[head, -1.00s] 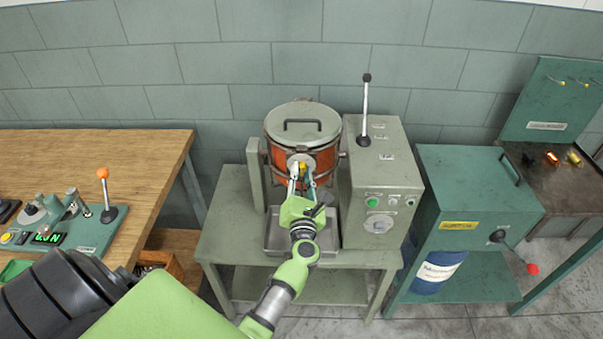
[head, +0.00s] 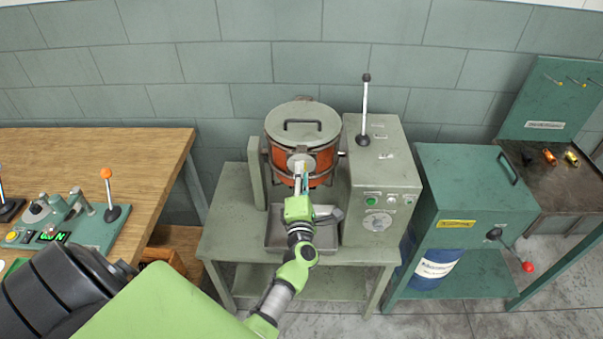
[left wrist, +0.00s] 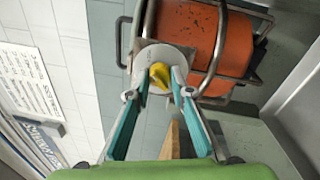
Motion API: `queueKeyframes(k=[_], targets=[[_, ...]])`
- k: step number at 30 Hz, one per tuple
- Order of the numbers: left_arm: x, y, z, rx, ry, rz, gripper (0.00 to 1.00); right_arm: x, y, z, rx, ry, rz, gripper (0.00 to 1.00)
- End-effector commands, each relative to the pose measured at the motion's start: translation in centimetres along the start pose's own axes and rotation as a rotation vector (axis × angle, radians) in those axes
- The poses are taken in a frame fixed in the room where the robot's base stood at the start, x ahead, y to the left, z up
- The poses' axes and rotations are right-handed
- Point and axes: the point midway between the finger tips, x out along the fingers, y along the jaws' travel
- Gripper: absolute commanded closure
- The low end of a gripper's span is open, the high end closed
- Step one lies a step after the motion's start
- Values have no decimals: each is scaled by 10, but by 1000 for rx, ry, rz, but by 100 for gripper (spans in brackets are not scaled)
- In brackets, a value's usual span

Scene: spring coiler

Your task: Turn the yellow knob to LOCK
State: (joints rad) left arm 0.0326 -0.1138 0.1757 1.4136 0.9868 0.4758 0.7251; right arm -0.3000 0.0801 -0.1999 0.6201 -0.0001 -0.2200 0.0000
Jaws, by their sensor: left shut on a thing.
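The yellow knob (left wrist: 160,75) sits on a pale round plate (left wrist: 163,55) at the front of an orange drum (left wrist: 188,32). In the head view the drum (head: 285,160) stands under a grey lid, and my fingers mostly hide the knob. My left gripper (head: 300,172) reaches the front of the drum from below. In the left wrist view its teal fingers (left wrist: 161,80) close on the knob from both sides, one at each side. Lettering for LOCK cannot be read in either view. My right gripper is not in view.
A grey control box (head: 380,190) with a tall lever stands just right of the drum. A metal tray (head: 275,238) lies under the drum on the grey stand. A wooden bench (head: 110,155) is at left, a green cabinet (head: 470,190) at right.

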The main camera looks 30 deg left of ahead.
Motion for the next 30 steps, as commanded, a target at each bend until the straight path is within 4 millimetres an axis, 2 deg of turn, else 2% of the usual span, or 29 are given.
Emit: queueKeyframes(k=[20,21,23,30], targets=[[0,0,0,65,-5,1,100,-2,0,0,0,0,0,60],[0,0,0,65,-5,1,74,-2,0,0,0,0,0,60],[0,0,0,65,-5,1,62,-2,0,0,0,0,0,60],[0,0,0,63,-4,1,62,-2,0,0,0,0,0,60]])
